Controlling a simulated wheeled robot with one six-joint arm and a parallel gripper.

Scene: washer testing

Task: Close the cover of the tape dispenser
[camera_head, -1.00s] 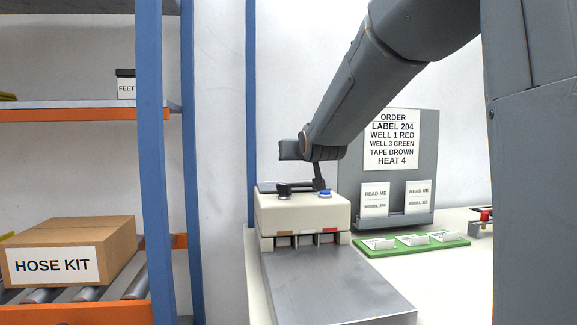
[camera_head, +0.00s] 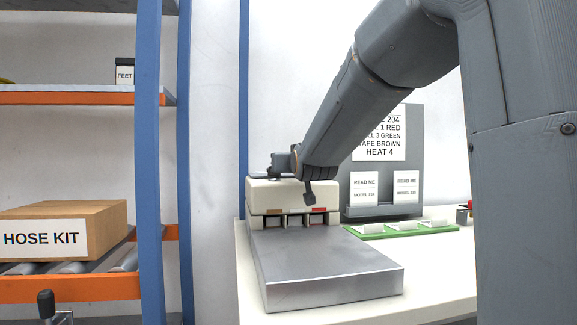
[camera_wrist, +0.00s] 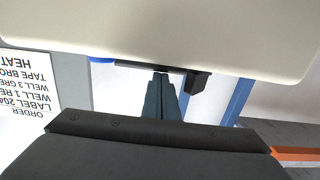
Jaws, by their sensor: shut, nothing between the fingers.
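The tape dispenser seems to be the cream box (camera_head: 262,191) behind a grey metal bed (camera_head: 320,255). Its front has several small openings with coloured labels, one of them red (camera_head: 318,210). A dark plate lies on its top, partly behind my arm; I cannot tell how the cover stands. My gripper (camera_head: 309,199) is shut and empty, pointing down before the box front. Its fingers (camera_wrist: 162,78) reach that edge; contact is unclear.
An order board (camera_head: 412,180) with cards stands behind on the right. A green tray (camera_head: 400,232) with white pieces lies before it. A blue-post shelf with a hose kit box (camera_head: 100,215) is on the left. The metal bed's top is clear.

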